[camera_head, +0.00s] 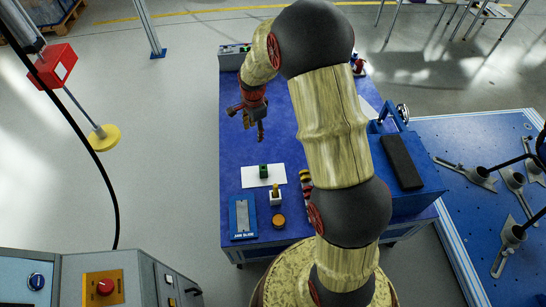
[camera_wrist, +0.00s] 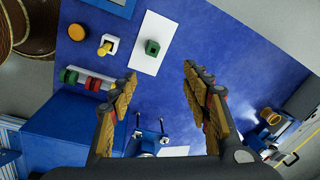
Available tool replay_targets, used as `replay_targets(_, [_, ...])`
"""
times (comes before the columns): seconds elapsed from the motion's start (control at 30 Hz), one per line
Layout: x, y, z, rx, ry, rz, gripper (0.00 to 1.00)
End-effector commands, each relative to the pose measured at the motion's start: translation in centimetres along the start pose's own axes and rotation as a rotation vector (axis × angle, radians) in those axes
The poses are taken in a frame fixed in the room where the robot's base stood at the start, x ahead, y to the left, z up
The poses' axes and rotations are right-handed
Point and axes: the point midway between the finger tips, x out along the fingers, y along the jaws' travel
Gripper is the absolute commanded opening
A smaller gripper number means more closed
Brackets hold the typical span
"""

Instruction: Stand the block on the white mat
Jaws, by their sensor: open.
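A small green block (camera_head: 264,171) is on the white mat (camera_head: 249,180) on the blue table. It also shows on the white mat (camera_wrist: 145,62) in the wrist view, where the green block (camera_wrist: 152,47) has a darker centre. I cannot tell for sure whether it stands upright or lies on a side. My gripper (camera_head: 247,122) is open and empty, above the table and farther back than the mat. In the wrist view my gripper (camera_wrist: 160,72) has its fingers spread wide, apart from the block.
Near the mat are a white box with a yellow knob (camera_head: 275,196), an orange disc (camera_head: 279,221) and a blue tray with a grey plate (camera_head: 242,217). A blue fixture with a black pad (camera_head: 403,162) stands at right.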

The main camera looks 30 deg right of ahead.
Motion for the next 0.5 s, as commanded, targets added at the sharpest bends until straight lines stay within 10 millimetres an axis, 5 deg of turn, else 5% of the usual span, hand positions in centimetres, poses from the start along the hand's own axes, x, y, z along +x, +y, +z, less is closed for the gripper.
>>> replay_targets(0.03, [-3.1,0.4,0.6,-0.071,0.005,-0.025,0.48])
replay_targets(0.2, [-11.6,3.0,2.7,-0.326,0.026,-0.086,0.48])
replay_targets(0.5, [-23.1,10.8,6.2,-0.772,0.093,-0.184,0.48])
